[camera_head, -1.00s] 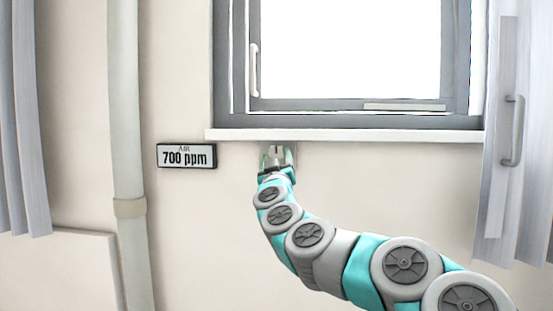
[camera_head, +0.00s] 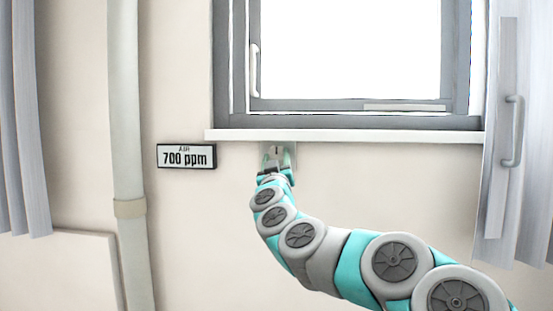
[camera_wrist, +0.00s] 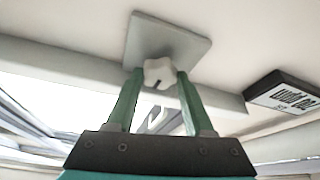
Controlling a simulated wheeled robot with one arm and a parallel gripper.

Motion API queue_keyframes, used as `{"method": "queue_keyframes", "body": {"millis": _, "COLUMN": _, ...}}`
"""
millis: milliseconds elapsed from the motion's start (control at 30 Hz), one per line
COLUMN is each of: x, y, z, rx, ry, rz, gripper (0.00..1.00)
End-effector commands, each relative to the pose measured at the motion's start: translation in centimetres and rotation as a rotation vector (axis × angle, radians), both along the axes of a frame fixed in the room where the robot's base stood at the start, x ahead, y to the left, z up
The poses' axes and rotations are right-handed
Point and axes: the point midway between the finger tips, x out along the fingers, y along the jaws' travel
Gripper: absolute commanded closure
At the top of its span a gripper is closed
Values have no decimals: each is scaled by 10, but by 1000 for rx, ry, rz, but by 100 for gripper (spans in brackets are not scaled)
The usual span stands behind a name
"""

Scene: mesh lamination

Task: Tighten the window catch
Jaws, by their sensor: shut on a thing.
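The window catch shows as a white lobed knob (camera_wrist: 158,72) in front of a square grey plate (camera_wrist: 168,42) in the wrist view. My gripper (camera_wrist: 159,78) has its two green fingers on either side of the knob, shut on it. In the head view my gripper (camera_head: 275,158) is just below the window sill, against the plate (camera_head: 291,152) on the wall. The knob is small and mostly hidden there. The window (camera_head: 345,50) stands above, its frame grey with a pale handle (camera_head: 254,70) at its left.
The white sill (camera_head: 345,135) runs close above my gripper. A vertical pipe (camera_head: 128,120) stands further left. A grey panel with a handle (camera_head: 512,130) is at the right.

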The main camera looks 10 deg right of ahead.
Motion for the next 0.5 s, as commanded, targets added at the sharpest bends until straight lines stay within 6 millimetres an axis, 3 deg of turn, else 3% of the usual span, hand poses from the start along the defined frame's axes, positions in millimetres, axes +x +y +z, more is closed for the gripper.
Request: {"method": "queue_keyframes", "body": {"millis": 500, "x": 2, "y": 4, "z": -1, "rx": 319, "ry": -104, "rz": 0, "gripper": 100}}
